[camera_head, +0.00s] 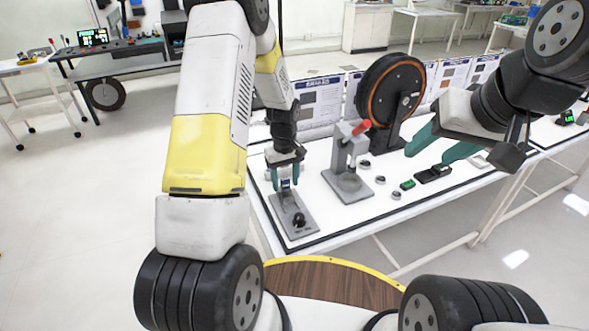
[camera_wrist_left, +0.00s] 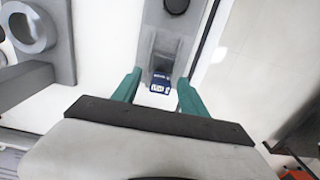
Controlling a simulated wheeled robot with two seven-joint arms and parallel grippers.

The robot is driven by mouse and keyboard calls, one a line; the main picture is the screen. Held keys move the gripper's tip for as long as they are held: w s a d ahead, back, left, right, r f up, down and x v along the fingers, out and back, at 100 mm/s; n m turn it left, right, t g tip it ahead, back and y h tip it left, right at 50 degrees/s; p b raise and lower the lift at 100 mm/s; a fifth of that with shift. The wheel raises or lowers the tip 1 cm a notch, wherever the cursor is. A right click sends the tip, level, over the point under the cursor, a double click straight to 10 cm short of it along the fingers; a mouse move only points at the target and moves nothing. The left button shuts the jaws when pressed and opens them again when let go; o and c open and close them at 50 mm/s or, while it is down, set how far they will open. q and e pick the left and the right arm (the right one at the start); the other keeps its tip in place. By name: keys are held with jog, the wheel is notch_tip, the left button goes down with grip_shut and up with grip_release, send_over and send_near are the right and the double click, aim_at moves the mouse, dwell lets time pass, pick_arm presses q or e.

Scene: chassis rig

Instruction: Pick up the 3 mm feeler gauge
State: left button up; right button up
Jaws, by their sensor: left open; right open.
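A small piece with a dark blue label and a white lower part, which looks like the feeler gauge (camera_wrist_left: 160,83), sits at the near end of a grey fixture (camera_wrist_left: 165,48) in the left wrist view. The label is too small to read surely. My left gripper (camera_wrist_left: 160,92) is open, with one teal finger on each side of the piece; gaps show between fingers and piece. In the head view my left gripper (camera_head: 284,178) is low over the grey fixture (camera_head: 298,218) at the table's left end. My right gripper (camera_head: 440,145) is open and empty above the table's right part.
A grey press with a red handle (camera_head: 350,165) stands just right of the left gripper. A large black wheel (camera_head: 390,95) on a stand is behind it. Small metal rings (camera_head: 380,180), a green-screened device (camera_head: 407,185) and a black device (camera_head: 433,173) lie at the right.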

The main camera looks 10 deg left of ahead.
pick_arm(q)
jog(key=shift+f, duration=0.2)
grip_shut()
